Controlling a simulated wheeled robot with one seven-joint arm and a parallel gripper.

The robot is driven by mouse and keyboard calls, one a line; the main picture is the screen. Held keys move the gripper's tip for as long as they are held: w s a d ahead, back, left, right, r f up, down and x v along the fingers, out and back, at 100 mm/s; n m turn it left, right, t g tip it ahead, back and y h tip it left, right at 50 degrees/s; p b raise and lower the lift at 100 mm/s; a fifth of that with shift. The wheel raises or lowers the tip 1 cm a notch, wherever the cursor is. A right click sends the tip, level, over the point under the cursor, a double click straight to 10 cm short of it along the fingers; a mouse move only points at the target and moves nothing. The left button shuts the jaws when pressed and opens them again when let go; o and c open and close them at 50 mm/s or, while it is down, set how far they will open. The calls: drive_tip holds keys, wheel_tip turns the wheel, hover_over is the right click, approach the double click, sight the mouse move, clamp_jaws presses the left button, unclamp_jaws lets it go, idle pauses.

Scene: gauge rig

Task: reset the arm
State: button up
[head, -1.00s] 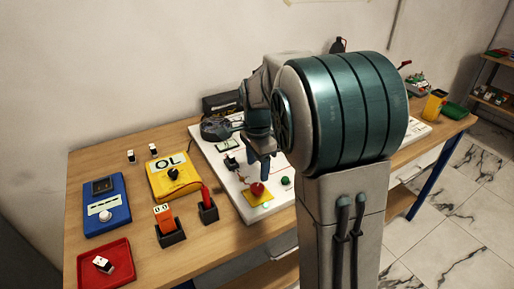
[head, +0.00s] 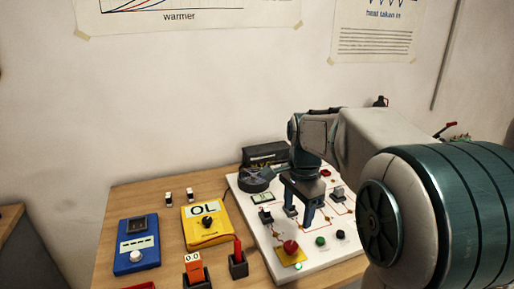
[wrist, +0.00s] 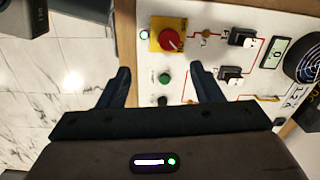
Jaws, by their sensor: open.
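My gripper (head: 300,208) is open and empty above the white rig board (head: 262,236). Its two fingers also show spread in the wrist view (wrist: 160,88), over the board's edge. The board carries a red knob on a yellow plate (head: 290,248), a green button (head: 320,241), a dark button (head: 340,234) and a small display (head: 262,198). My arm hides part of the board's right side in the head view.
Left of the board are a yellow meter (head: 207,224), a blue box (head: 136,244), an orange device (head: 194,268) and a red probe in a dark holder (head: 238,259). A black box (head: 265,154) stands behind. Bare wood (head: 125,205) shows at the table's left.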

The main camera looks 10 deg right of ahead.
drive_tip(key=s+f+n+t, duration=0.2)
drive_tip(key=s+f+n, duration=0.2)
drive_tip(key=s+n, duration=0.9)
drive_tip(key=s, duration=0.5)
drive_tip(key=shift+a+f, duration=0.15)
drive_tip(key=shift+f, duration=0.05)
